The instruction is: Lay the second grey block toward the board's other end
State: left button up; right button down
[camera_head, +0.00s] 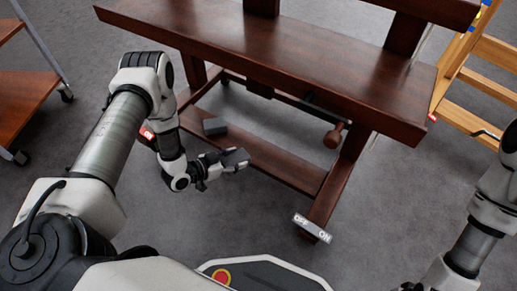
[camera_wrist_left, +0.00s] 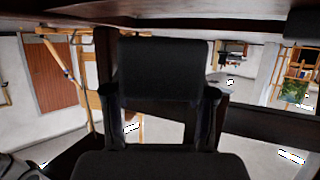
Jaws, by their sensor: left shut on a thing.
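My left gripper (camera_head: 230,162) is shut on a dark grey block (camera_head: 237,157). It holds the block in the air, in front of the low board (camera_head: 262,157) of the wooden stand in the head view. In the left wrist view the held block (camera_wrist_left: 160,68) shows as a dark slab between the two fingertips (camera_wrist_left: 160,98). Another grey block (camera_head: 214,126) lies on the low board near its left end. The board's right part looks bare. My right arm shows at the right edge, but its gripper is out of the picture.
A large brown wooden top (camera_head: 290,52) overhangs the low board. Grey floor lies in front.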

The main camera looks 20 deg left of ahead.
pick_arm(q)
jog(key=b, duration=0.7)
send_over(276, 161)
jog(key=shift+s+a+f, duration=0.1)
jog(key=shift+a+f, duration=0.15)
jog(key=shift+f, duration=0.5)
jog(key=f+b, duration=0.3)
jog(key=f, duration=0.1)
jog(key=shift+w+d, duration=0.25)
jog(key=shift+r, duration=0.35)
jog(key=shift+c, duration=0.5)
jog(key=shift+f, duration=0.2)
jog(key=o, duration=1)
jog(key=shift+r, duration=0.15)
